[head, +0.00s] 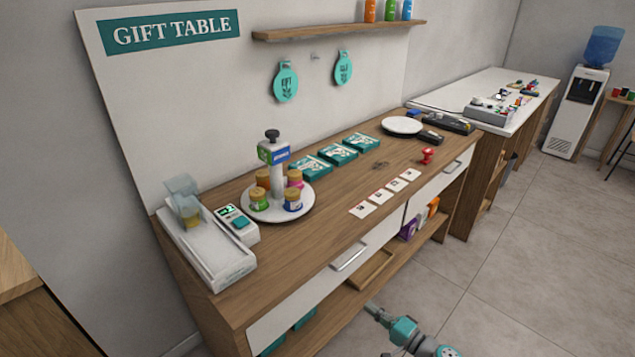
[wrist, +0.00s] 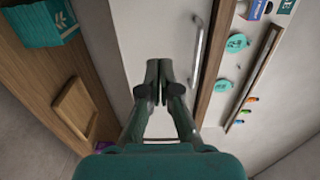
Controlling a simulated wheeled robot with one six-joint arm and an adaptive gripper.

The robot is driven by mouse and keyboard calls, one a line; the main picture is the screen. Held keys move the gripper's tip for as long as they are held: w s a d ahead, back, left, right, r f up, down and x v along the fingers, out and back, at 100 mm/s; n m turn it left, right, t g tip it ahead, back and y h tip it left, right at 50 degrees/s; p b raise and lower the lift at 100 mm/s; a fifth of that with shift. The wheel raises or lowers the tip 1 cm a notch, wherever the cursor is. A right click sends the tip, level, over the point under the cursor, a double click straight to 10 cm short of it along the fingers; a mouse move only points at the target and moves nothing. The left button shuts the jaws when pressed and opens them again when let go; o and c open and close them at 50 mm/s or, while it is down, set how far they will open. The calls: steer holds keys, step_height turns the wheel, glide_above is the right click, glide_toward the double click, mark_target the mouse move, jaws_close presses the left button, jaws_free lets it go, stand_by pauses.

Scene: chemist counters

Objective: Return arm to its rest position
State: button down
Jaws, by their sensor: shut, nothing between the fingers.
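My gripper (wrist: 158,80) is shut and empty, with its dark fingers together in the middle of the wrist view. In the head view my gripper (head: 373,309) shows small at the bottom, in front of the gift table, with my teal and grey arm behind it. In the wrist view the fingers point toward the white drawer front (wrist: 150,30) and its handle (wrist: 197,50); I cannot tell the exact gap. In the head view the drawer handle (head: 350,256) is above and left of my gripper.
The wooden gift table (head: 335,200) holds a turntable (head: 281,215) with jars, teal boxes (head: 338,154), cards (head: 385,194) and a red stamp (head: 427,156). A wooden tray (head: 372,269) lies on the lower shelf. Floor (head: 520,270) to the right is clear.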

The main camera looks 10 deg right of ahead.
steer(key=s+a+f+g+h, duration=0.2)
steer(key=s+a+f+h, duration=0.25)
steer(key=s+f, duration=0.8)
steer(key=s+n+h, duration=0.2)
steer(key=s+h, duration=0.2)
steer(key=s, duration=1.2)
steer(key=s+d+r+n+h, duration=0.1)
steer(key=s+r+n, duration=0.1)
steer(key=s+r, duration=0.35)
steer(key=s+r+n+h, duration=0.1)
steer(key=s+r+h, duration=0.15)
steer(key=s, duration=0.55)
steer(key=s+r+n+t, duration=0.1)
steer(key=s+r, duration=0.3)
steer(key=r, duration=0.5)
steer(key=s+r+n+t+y, duration=0.1)
steer(key=s+r+n, duration=0.3)
steer(key=r, duration=0.6)
steer(key=shift+r+t, duration=0.3)
steer(key=shift+s, duration=0.1)
